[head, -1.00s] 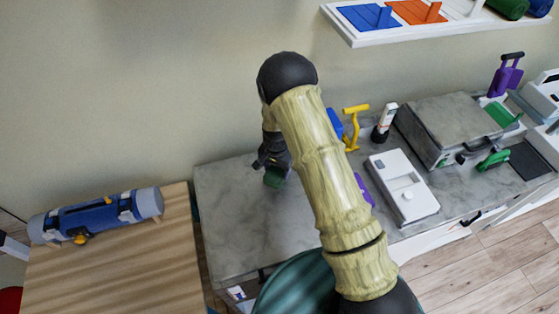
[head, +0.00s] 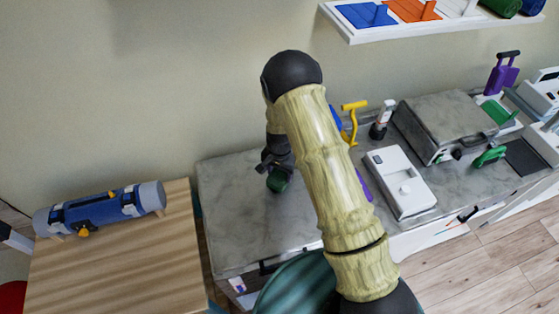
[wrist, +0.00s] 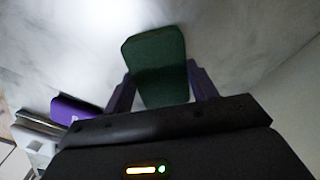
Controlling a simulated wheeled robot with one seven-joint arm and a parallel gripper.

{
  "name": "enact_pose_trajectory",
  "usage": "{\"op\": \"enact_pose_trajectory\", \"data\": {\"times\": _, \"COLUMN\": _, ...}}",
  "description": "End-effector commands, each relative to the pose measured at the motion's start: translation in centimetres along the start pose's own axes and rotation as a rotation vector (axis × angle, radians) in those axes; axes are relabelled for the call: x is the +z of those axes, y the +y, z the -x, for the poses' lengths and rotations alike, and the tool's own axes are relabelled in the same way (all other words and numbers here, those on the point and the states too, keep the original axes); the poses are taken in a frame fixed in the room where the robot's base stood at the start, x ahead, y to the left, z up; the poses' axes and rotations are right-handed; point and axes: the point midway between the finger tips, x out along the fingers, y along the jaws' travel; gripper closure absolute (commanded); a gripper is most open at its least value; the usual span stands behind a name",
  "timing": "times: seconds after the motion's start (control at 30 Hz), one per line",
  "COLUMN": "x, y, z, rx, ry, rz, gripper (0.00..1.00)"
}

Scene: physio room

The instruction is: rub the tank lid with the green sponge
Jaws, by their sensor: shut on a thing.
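The green sponge (wrist: 156,65) is held between the two purple fingers of my gripper (wrist: 160,88) in the wrist view. In the head view, my gripper (head: 277,165) points down with the sponge (head: 278,182) at its tip, over a grey marbled top (head: 238,215). The sponge is at or just above this top; I cannot tell whether it touches. A grey box with a marbled lid (head: 447,108) and a front handle stands to the right. I cannot tell for certain which grey surface is the tank lid. My arm hides the middle of the bench.
A white device (head: 400,183), a yellow-handled tool (head: 352,118) and a dark-based bottle (head: 381,120) stand right of my arm. A blue-grey roll (head: 100,208) lies on the wooden table (head: 120,265) at left. A white shelf (head: 400,30) is above right. The grey top's left part is clear.

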Motion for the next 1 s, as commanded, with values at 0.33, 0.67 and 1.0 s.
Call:
{"op": "enact_pose_trajectory", "data": {"times": 0.33, "x": -0.2, "y": 0.0, "z": 4.2, "rx": -0.004, "ry": 0.004, "rz": -0.002, "gripper": 0.67}}
{"op": "enact_pose_trajectory", "data": {"times": 0.67, "x": -0.6, "y": 0.4, "z": 6.9, "rx": -0.004, "ry": 0.004, "rz": -0.012, "gripper": 0.67}}
{"op": "enact_pose_trajectory", "data": {"times": 1.0, "x": -0.5, "y": 0.4, "z": 7.2, "rx": -0.004, "ry": 0.004, "rz": -0.011, "gripper": 0.67}}
